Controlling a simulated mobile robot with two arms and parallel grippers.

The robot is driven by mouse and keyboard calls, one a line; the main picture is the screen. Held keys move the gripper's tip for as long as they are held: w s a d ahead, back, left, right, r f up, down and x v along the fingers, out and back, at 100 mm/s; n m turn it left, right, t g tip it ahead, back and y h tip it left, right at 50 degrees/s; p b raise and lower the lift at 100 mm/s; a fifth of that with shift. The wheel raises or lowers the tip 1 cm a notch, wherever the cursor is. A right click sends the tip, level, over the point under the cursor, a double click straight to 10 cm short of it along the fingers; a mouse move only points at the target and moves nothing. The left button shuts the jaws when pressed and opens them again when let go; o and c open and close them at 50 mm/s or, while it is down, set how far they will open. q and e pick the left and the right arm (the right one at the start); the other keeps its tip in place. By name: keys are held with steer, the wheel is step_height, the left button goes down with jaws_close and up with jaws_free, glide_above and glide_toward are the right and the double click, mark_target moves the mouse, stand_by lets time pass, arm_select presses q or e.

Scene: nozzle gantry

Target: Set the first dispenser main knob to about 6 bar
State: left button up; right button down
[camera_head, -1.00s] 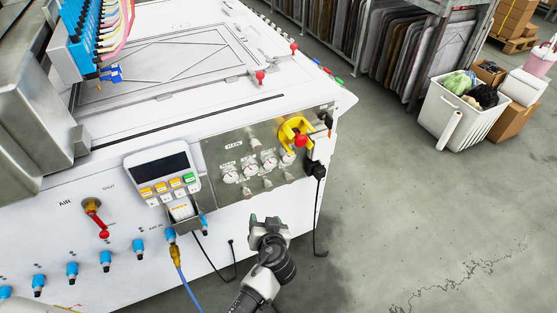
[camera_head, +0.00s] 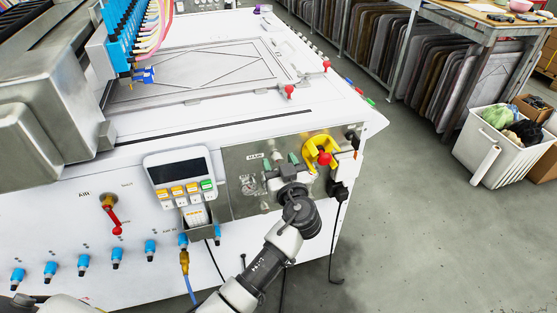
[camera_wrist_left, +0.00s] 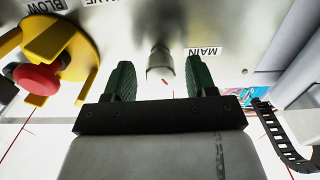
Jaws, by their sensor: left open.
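The steel control panel (camera_head: 232,204) is on the front of the white machine, with a "MAIN" label (camera_head: 255,156) at its top. A round gauge (camera_head: 248,185) shows beside my gripper; its reading is too small to tell. My left gripper (camera_head: 281,164) is in front of the panel, open, with green fingertips. In the left wrist view, the grey main knob (camera_wrist_left: 158,62) stands between and ahead of the open fingers (camera_wrist_left: 160,82), apparently untouched. A small red mark shows near its end. The "MAIN" label is beside it, upside down. The other gauges are hidden behind my gripper.
A yellow guard with a red emergency button (camera_head: 323,158) is close to the right of my gripper. A keypad display (camera_head: 181,174) is to the left. A black plug and cable (camera_head: 338,191) hang at the machine's right corner. Open floor lies to the right.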

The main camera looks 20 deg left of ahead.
arm_select(q)
steer(key=shift+w+a, duration=0.3)
steer(key=shift+w, duration=0.15)
steer(key=c, duration=0.9)
